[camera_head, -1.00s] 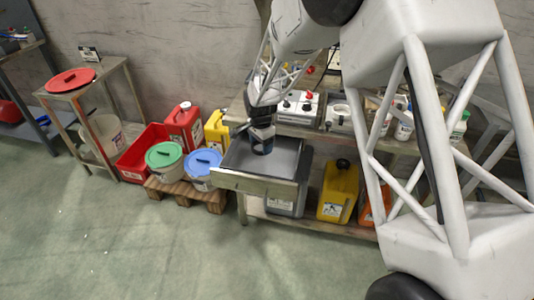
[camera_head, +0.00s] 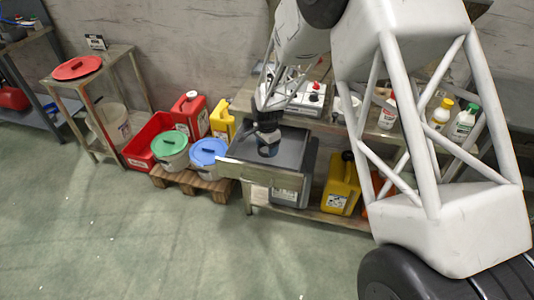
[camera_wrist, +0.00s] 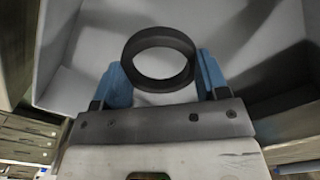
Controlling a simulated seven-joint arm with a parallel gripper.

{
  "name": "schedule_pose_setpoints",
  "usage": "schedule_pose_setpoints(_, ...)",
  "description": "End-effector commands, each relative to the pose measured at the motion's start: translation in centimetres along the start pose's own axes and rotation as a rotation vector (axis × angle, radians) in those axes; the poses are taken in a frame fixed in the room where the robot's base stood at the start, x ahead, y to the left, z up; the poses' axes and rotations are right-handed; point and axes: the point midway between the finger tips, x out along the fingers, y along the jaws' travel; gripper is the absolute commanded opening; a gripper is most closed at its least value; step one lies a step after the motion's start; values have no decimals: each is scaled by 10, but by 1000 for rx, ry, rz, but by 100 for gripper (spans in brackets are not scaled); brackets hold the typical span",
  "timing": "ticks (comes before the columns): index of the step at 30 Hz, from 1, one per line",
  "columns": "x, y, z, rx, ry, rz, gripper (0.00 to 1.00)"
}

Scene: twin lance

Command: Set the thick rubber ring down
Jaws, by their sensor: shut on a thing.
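The thick rubber ring (camera_wrist: 160,36) is black and sits between the blue fingertips of my gripper (camera_wrist: 161,62) in the wrist view. The fingers are shut on its two sides, and its open hole shows between them. In the head view my gripper (camera_head: 267,143) points down over the open grey drawer (camera_head: 291,150). The ring cannot be made out clearly there. In the wrist view the light grey drawer interior (camera_wrist: 85,45) lies beyond the ring. I cannot tell whether the ring touches the drawer floor.
The drawer's front panel (camera_head: 262,176) sticks out from the workbench. Left of it are a blue-lidded bucket (camera_head: 207,152) and a green-lidded bucket (camera_head: 170,145) on a pallet. A yellow canister (camera_head: 341,187) stands to the right below. Bottles (camera_head: 463,122) stand on the bench top.

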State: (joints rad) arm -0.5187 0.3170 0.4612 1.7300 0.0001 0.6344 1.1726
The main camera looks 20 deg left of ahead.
Motion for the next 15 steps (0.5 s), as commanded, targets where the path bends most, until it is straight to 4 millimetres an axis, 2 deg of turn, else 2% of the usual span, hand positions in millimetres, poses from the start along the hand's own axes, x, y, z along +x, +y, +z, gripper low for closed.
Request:
schedule_pose_setpoints(9,1,0,0,0,0,-1,45)
schedule_pose_setpoints(15,16,0,0,0,0,0,45)
